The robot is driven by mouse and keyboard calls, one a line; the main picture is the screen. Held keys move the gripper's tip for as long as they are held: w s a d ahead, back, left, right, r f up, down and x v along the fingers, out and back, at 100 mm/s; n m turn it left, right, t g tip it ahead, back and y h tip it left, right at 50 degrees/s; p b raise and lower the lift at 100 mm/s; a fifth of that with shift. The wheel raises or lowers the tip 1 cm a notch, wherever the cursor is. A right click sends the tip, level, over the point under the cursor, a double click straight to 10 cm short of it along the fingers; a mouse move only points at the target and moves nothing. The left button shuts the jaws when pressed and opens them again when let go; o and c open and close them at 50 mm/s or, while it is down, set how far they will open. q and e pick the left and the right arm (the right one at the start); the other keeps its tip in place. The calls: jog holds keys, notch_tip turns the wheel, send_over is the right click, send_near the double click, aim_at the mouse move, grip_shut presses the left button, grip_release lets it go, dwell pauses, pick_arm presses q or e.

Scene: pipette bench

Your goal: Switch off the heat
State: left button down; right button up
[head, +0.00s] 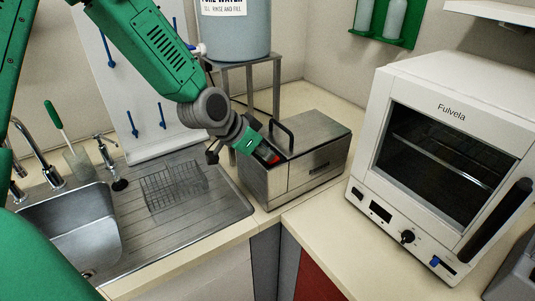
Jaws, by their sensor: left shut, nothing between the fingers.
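A steel box-shaped bath (300,150) with a lid and a dark arched handle (282,133) stands in the corner of the bench. My left gripper (267,154) is shut and empty, tilted down over the left part of the bath's top. A small red part (273,158) shows right at its fingertips; it looks like a switch, but the gripper partly hides it. I cannot tell whether the fingertips touch it or which way it is set. My right gripper is not in view.
A white Fulvela oven (445,105) with a knob and display stands at the right. A sink (75,235) and wire basket (174,187) are at the left. A water tank (236,32) on a metal stand (262,58) rises behind the bath. Bare counter (312,215) lies in front of the bath.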

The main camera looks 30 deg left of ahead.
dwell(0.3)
pick_arm(q)
jog(key=shift+w+d+r+p, duration=0.1)
jog(key=shift+w+r+p, duration=0.1)
jog(key=shift+w, duration=0.15)
jog(key=shift+w+d+r+p, duration=0.1)
jog(key=shift+w+p, duration=0.1)
jog(key=shift+w, duration=0.15)
jog(key=shift+r, duration=0.1)
